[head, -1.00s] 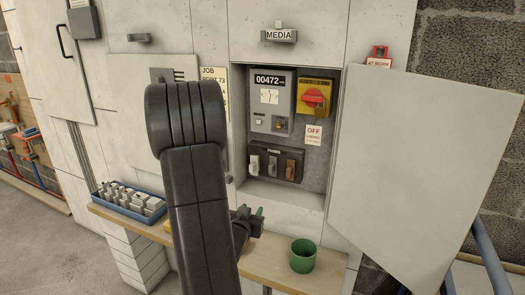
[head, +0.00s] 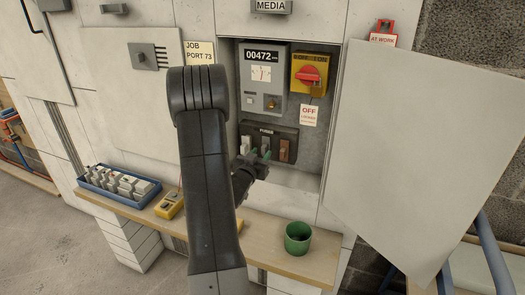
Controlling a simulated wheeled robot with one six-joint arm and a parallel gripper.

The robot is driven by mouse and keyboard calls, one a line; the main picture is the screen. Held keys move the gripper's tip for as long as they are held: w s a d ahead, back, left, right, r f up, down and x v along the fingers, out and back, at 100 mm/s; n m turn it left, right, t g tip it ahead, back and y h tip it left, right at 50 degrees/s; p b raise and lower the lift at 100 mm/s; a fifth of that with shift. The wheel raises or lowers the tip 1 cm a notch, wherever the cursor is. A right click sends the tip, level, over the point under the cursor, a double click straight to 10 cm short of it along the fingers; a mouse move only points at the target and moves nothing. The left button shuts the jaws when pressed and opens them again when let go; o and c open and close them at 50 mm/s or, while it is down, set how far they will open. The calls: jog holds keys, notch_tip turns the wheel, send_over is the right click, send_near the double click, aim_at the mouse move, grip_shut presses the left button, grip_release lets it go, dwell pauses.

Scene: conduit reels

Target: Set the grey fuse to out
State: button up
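The fuse block (head: 270,131) is a dark panel low inside the open cabinet. It carries a pale fuse at the left, a grey fuse (head: 265,142) in the middle and a brown fuse (head: 284,150) at the right. The gripper partly hides the pale and grey fuses.
Above the block are a meter (head: 264,78) and a yellow switch with a red handle (head: 309,74). The open door (head: 415,150) stands at the right. A green cup (head: 298,238), a yellow tester (head: 170,204) and a blue tray (head: 90,182) of parts rest on the shelf (head: 255,246).

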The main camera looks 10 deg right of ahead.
jog(key=shift+x, duration=1.25)
grip_shut()
jog(key=shift+b+v, duration=0.75)
jog(key=shift+v, duration=0.05)
jog(key=shift+s+a, duration=0.2)
jog(key=shift+s, duration=0.1)
grip_release()
